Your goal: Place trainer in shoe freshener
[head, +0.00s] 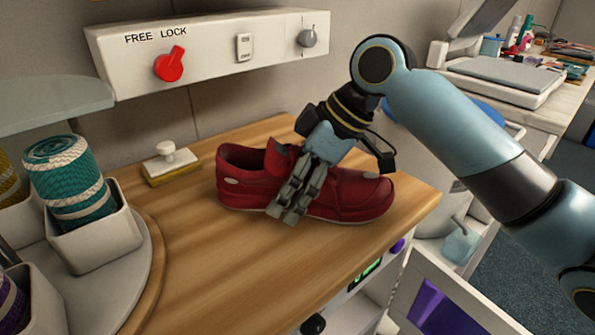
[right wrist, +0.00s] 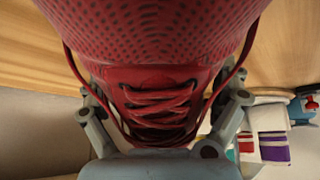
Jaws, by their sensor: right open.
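A red trainer (head: 352,193) with a pale sole rests on the wooden worktop, its toe to the right. My right gripper (head: 284,208) is over its middle, with fingers reaching down along the near side. In the right wrist view, the red toe and laces (right wrist: 158,103) fill the middle, with open finger links on both sides; the fingertips are hidden there. Below the worktop's right front edge is a unit with a green-lit display (head: 367,271) and an open door with a purple panel (head: 432,308). I cannot tell whether this is the shoe freshener. My left gripper is out of view.
A yellow-based brush with a white handle (head: 172,162) lies left of the trainer. A round carousel (head: 98,285) with bins of twine stands at the left. A FREE LOCK panel (head: 208,50) is on the back wall. The worktop's front middle (head: 240,260) is clear.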

